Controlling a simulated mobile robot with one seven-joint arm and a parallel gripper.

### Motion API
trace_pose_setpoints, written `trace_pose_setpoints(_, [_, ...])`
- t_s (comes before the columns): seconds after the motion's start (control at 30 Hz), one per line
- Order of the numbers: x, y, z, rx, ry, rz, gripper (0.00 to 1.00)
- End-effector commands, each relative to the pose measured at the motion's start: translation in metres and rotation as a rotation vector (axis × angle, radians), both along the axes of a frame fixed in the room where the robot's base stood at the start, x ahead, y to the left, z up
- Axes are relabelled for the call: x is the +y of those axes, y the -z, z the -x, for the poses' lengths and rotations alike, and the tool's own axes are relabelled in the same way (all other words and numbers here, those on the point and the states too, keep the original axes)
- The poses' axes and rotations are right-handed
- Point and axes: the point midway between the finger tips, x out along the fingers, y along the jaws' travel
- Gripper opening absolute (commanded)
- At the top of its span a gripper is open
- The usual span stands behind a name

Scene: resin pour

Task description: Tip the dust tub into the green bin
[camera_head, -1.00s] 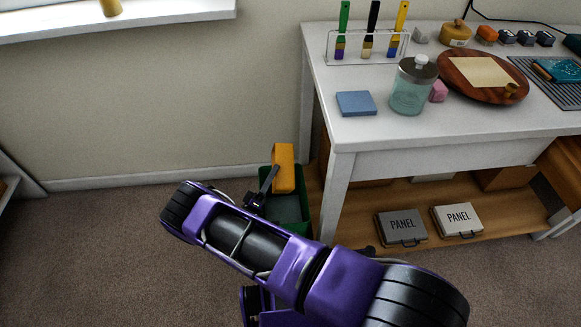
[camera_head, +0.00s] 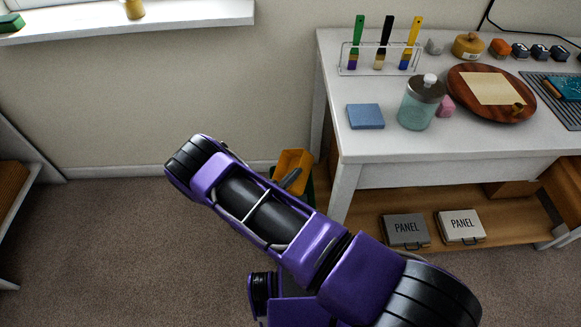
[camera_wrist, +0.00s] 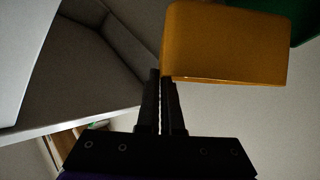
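The dust tub is an orange-yellow box (camera_head: 294,160), held in the air beside the table's left leg. Its open top shows in the head view, so it stands more upright than on its side. In the wrist view the tub (camera_wrist: 225,42) fills the upper right. My gripper (camera_wrist: 162,76) has its two fingers close together at the tub's near edge, shut on it. In the head view my arm hides most of the gripper. The green bin (camera_head: 308,188) is mostly hidden behind my arm and the tub; a green patch (camera_wrist: 306,18) shows beyond the tub in the wrist view.
The white table (camera_head: 350,145) stands right of the bin, with a blue block (camera_head: 366,116) and a glass jar (camera_head: 417,108) near its edge. Two panel cases (camera_head: 406,231) lie on its lower shelf (camera_head: 380,200). Carpet at left is clear.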

Motion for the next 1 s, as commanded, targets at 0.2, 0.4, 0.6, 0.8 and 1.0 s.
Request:
trace_pose_setpoints(0.2, [-0.015, 0.0, 0.0, 0.004, 0.002, -0.272, 0.0])
trace_pose_setpoints(0.4, [-0.025, 0.006, 0.0, 0.005, 0.002, -0.482, 0.0])
trace_pose_setpoints(0.6, [-0.031, 0.013, -0.001, 0.004, 0.0, -0.623, 0.0])
trace_pose_setpoints(0.8, [-0.032, 0.015, 0.0, 0.003, -0.001, -0.683, 0.0])
trace_pose_setpoints(1.0, [-0.033, 0.015, 0.0, 0.003, -0.001, -0.689, 0.0])
